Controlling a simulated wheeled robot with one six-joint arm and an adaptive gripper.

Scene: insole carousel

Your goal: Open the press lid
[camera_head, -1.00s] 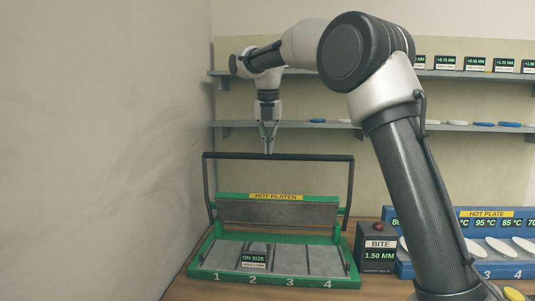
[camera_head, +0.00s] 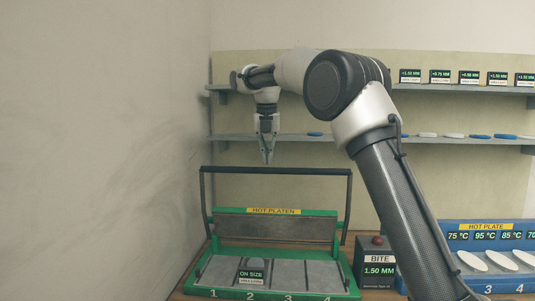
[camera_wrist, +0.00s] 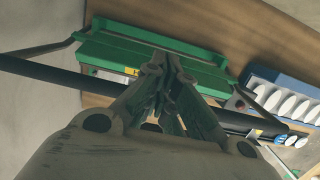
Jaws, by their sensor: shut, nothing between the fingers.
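The green press stands on the table with its lid, the hot platen (camera_head: 275,228), raised and tilted up at the back. Its dark handle bar (camera_head: 225,170) runs across the top on two side arms. The base (camera_head: 210,290) below shows numbered grey slots, with an "ON SIZE" display (camera_head: 251,275) over slot 2. My gripper (camera_head: 267,161) is shut and empty, just above and seemingly behind the bar, pointing down. In the wrist view, the bar (camera_wrist: 60,75) passes behind the fingers (camera_wrist: 165,60); whether they touch it cannot be told.
A "BITE 1.50 MM" box (camera_head: 378,265) stands right of the press. Further right is the blue hot plate (camera_head: 485,240) with white insoles. Two shelves (camera_head: 430,137) with displays and insoles line the back wall. A bare wall is close on the left.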

